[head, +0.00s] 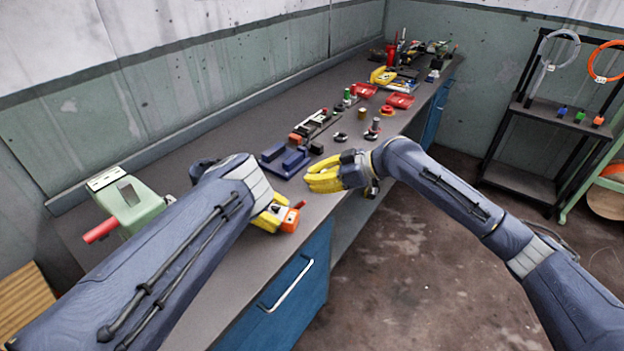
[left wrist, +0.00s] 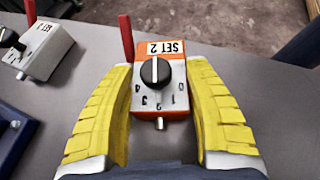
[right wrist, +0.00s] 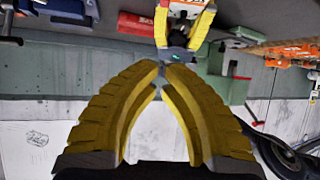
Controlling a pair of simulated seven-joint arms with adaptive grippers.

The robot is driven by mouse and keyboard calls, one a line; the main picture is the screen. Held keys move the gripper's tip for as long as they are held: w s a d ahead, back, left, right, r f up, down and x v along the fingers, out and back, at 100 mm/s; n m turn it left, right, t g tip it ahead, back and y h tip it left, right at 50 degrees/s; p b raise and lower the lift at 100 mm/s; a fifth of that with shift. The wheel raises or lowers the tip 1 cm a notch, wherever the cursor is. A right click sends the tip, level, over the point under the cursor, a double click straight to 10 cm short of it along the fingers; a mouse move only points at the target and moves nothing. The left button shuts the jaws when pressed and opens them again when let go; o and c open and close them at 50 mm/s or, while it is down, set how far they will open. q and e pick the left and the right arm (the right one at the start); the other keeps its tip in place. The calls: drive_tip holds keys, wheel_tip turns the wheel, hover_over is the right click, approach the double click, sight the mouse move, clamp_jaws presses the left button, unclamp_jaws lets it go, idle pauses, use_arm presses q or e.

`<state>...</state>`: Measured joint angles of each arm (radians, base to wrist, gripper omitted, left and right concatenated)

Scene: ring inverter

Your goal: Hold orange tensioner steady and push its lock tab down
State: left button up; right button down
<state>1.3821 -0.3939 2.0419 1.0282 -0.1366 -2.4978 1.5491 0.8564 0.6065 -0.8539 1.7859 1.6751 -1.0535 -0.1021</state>
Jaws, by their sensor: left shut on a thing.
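The orange tensioner (left wrist: 162,90) has a grey face with a black dial, numbers and a "SET 2" label. In the head view it (head: 289,222) is near the table's front edge. My left gripper (head: 270,214) is shut on it, one yellow finger on each side. Its red tab (left wrist: 126,37) sticks out past the label end, beside the left finger in the left wrist view. My right gripper (head: 318,180) is empty and apart from the tensioner, with its fingertips (right wrist: 163,70) almost together. In the right wrist view the tensioner (right wrist: 186,8) shows between the left gripper's fingers.
A second unit labelled "SET 3" (left wrist: 46,50) stands nearby, with its own red lever. A blue fixture (head: 285,160) stands behind the grippers. A pale green device with a red handle (head: 130,200) is at the left.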

drive_tip(key=c, duration=1.7)
unclamp_jaws()
drive_tip(key=shift+a, duration=0.15)
drive_tip(key=shift+o, duration=1.1)
drive_tip(key=shift+a+f, duration=0.15)
drive_tip(key=shift+a, duration=0.1)
drive_tip(key=g+h, duration=0.3)
hover_over(303, 202)
drive_tip(key=s+a, duration=0.1)
drive_tip(key=a, duration=0.1)
drive_tip(key=f, duration=0.2)
drive_tip(key=r+g+h, duration=0.1)
drive_tip(key=g+h, duration=0.1)
drive_tip(key=h, duration=0.2)
wheel_tip(303, 202, up, 3)
drive_tip(key=w+d+h, duration=0.2)
drive_tip(key=h, duration=0.2)
drive_tip(key=f, duration=1.1)
drive_tip(key=shift+s+f, duration=0.25)
